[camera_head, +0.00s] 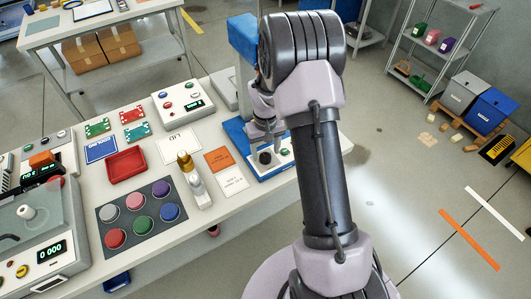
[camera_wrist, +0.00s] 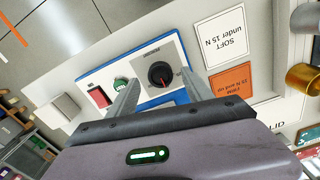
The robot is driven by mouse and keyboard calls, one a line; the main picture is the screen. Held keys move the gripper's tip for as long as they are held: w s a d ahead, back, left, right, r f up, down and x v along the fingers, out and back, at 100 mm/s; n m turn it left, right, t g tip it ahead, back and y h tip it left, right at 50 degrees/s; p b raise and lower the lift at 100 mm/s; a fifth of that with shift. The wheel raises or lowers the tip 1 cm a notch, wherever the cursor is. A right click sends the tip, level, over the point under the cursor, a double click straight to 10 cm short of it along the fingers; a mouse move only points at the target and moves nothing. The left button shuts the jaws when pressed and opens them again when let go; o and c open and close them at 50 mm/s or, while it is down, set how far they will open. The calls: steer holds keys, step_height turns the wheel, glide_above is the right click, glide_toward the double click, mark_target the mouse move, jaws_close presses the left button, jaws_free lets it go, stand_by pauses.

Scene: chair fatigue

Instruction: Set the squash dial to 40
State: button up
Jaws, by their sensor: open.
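The squash dial (camera_wrist: 161,76) is a round black knob with a red pointer mark on the white face of a blue-edged machine. The scale print around it is too small to read. It also shows in the head view (camera_head: 265,157). My gripper (camera_wrist: 158,80) is open, with one finger on each side of the dial in the wrist view. The fingers look apart from the knob; the height of the gap cannot be told. In the head view my gripper (camera_head: 263,140) is over the machine's front panel (camera_head: 285,154).
A green button (camera_wrist: 120,85) and a red rectangle (camera_wrist: 97,96) sit beside the dial on the panel. White (camera_wrist: 222,39) and orange (camera_wrist: 232,88) cards lie next to the machine. The blue column (camera_head: 243,38) stands close to my arm.

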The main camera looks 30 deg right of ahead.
mark_target(265, 157)
step_height(265, 157, up, 15)
steer(key=p, duration=0.3)
